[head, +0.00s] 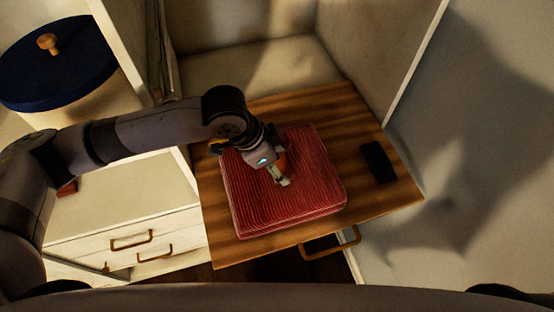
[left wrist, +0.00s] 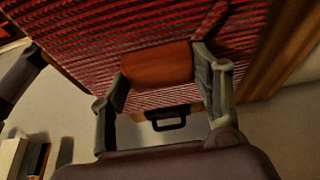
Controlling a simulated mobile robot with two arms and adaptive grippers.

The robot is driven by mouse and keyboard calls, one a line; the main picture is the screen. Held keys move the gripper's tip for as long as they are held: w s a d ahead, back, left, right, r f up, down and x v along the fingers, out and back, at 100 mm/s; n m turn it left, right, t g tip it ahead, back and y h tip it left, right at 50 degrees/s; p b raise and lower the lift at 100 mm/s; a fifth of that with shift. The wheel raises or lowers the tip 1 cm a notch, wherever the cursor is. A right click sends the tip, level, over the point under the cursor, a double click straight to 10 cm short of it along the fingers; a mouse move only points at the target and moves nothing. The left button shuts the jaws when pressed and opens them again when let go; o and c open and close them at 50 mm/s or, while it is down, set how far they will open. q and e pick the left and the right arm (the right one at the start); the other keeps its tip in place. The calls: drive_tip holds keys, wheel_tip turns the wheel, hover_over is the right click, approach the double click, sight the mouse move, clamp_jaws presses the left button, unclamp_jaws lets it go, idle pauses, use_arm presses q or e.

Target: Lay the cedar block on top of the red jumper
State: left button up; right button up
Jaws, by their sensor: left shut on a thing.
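The red jumper (head: 315,195) is a folded, ribbed square on a wooden surface; it also fills the upper part of the left wrist view (left wrist: 80,35). My left gripper (head: 280,178) points down over the jumper's middle. In the left wrist view it is shut on the cedar block (left wrist: 157,66), a plain reddish-brown piece between the two fingers. The block is over the jumper; I cannot tell whether it touches it. In the head view the gripper mostly hides the block. My right gripper is not in view.
The wooden surface (head: 230,243) has bare room around the jumper. A small dark object (head: 378,162) lies on its right side. A bronze handle (head: 330,243) is at its front edge. White drawers (head: 130,215) stand left, and a round dark-blue lid (head: 60,70) with a knob is upper left.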

use_arm(q)
drive_tip(key=shift+f, duration=0.1)
drive_tip(key=o, duration=0.9)
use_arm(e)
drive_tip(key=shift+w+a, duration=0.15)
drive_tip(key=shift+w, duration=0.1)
use_arm(q)
drive_tip(key=shift+o, duration=0.2)
drive_tip(key=b+v, duration=0.2)
drive_tip(key=v, duration=1)
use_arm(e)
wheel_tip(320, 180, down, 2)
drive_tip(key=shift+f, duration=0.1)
